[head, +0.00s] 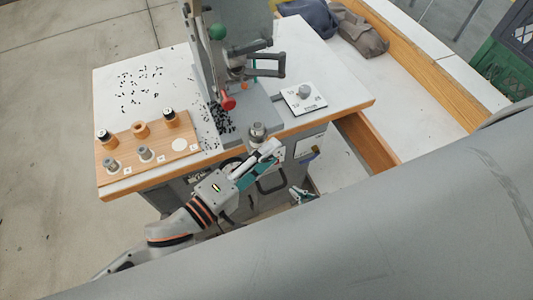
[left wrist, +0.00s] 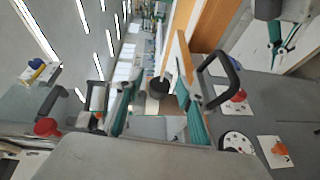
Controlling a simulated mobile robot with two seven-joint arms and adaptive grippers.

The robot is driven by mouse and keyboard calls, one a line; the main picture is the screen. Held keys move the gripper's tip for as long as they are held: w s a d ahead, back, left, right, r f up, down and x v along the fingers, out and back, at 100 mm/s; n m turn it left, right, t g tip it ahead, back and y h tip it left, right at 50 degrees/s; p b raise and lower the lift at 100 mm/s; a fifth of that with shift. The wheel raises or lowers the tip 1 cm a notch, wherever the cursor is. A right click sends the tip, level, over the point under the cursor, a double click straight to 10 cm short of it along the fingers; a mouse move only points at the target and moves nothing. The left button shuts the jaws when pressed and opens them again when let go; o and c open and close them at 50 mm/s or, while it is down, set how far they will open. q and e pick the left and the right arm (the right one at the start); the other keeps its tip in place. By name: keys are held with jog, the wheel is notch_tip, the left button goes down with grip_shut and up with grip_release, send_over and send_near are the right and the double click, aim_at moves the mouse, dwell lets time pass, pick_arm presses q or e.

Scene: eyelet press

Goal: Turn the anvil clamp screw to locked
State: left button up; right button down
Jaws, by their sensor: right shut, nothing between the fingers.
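The press (head: 213,65) stands on the white table with a red knob (head: 228,102) low on its front. A short grey round post (head: 257,130) stands at the front of its base. I cannot tell for certain which part is the anvil clamp screw. My left gripper (head: 272,158) is just in front of this post at the table's front edge. In the left wrist view its teal fingers (left wrist: 156,100) are apart, with a dark round knob (left wrist: 158,88) showing between them. My right gripper (head: 301,194) is shut and empty, lower and to the right, below the table edge.
A wooden block (head: 120,166) with several small parts is at the left. Black bits lie scattered near the press. A black lever loop (left wrist: 222,72) is close to the left fingers.

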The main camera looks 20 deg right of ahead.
pick_arm(q)
grip_shut()
jog(key=shift+r+y, duration=0.1)
jog(key=shift+y, duration=0.3)
jog(key=m+g+y, duration=0.1)
jog(key=y, duration=0.1)
jog(key=shift+y, duration=0.3)
jog(key=shift+m+g+y, duration=0.3)
jog(key=shift+m+y, duration=0.2)
jog(key=shift+y, duration=0.8)
grip_release()
